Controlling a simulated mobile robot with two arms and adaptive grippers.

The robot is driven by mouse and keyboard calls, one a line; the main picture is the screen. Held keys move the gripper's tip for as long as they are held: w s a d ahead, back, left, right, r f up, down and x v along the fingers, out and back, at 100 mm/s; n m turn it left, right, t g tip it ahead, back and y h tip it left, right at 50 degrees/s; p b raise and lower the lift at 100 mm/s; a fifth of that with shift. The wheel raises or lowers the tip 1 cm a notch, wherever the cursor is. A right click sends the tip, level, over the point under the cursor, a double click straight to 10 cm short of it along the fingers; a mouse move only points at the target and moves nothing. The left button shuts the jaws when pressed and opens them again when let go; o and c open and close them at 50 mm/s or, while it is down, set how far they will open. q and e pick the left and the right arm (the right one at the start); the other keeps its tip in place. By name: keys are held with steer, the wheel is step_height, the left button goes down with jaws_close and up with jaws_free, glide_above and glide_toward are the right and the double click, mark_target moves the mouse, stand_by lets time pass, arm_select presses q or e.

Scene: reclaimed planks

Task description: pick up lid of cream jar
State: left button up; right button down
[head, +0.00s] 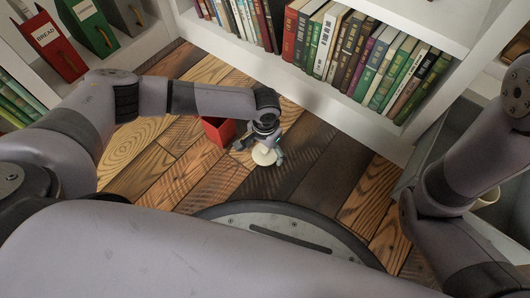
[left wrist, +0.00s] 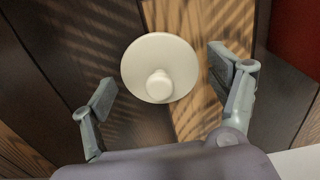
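A round cream lid with a knob (left wrist: 160,66) shows in the left wrist view. It also shows in the head view (head: 264,157), low over the plank floor, partly covered by my left gripper. I cannot tell whether a jar is under it. My left gripper (left wrist: 165,82) is open, one finger on each side of the lid, with gaps between fingers and lid. In the head view my left gripper (head: 260,148) points down over the lid. My right arm shows at the right of the head view, but its gripper is not in view.
A red box (head: 218,131) stands close to my left gripper. A white bookcase (head: 290,82) with books runs along the back. A shelf with binders (head: 55,45) is at the upper left. Planks (head: 205,180) are clear nearby.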

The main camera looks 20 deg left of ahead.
arm_select(q)
steer(key=c, duration=0.9)
